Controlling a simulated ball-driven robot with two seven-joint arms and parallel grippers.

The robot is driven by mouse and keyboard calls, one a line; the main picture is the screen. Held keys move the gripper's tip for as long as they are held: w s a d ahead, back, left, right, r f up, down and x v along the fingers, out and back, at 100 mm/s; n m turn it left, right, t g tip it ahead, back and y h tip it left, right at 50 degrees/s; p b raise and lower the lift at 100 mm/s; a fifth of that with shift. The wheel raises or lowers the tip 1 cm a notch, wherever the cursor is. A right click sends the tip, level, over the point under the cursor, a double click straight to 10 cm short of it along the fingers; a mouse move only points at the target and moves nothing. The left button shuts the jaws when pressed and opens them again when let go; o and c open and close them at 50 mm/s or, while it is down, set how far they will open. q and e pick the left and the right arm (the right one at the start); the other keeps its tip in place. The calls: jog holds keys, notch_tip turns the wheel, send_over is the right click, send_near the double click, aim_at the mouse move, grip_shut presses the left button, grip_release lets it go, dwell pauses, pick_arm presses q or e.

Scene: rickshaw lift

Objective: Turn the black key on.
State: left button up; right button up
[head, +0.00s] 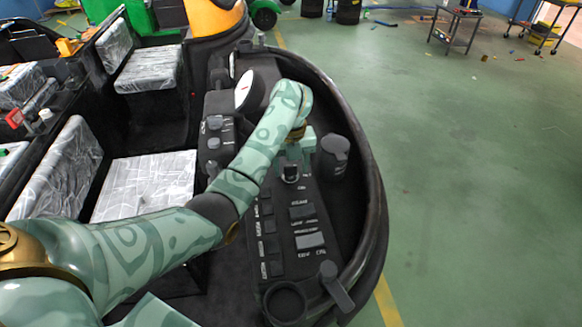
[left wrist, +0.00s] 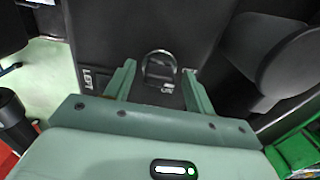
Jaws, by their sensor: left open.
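The black key (head: 290,173) sits on the dark control panel (head: 272,222) of the rickshaw. In the left wrist view the key (left wrist: 160,66) shows as a dark piece with a rounded rim, and small white lettering is printed beside it. My left gripper (head: 297,156) is above the panel, right at the key. In the left wrist view its green fingers (left wrist: 158,74) are open, one on each side of the key, with gaps visible. I cannot tell whether the fingertips touch the panel. My right gripper is not in view.
A black knob-like cylinder (head: 334,157) stands right of the key. Several switches (head: 309,240), a round cup hole (head: 286,303) and a lever (head: 336,287) are nearer. A white dial (head: 244,88) is farther back. A curved black rim (head: 376,215) bounds the panel; green floor lies beyond.

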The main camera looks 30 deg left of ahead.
pick_arm(q)
jog(key=c, duration=1)
jog(key=shift+r, duration=0.1)
jog(key=shift+s, duration=0.1)
jog(key=shift+r+m+p, duration=0.1)
jog(key=shift+m+p, duration=0.5)
jog(key=shift+p, duration=0.1)
jog(key=m+p, duration=0.2)
jog(key=m, duration=0.1)
jog(key=m+p, duration=0.3)
jog(key=m, duration=0.1)
jog(key=shift+m+p, duration=0.8)
jog(key=shift+m, duration=1.1)
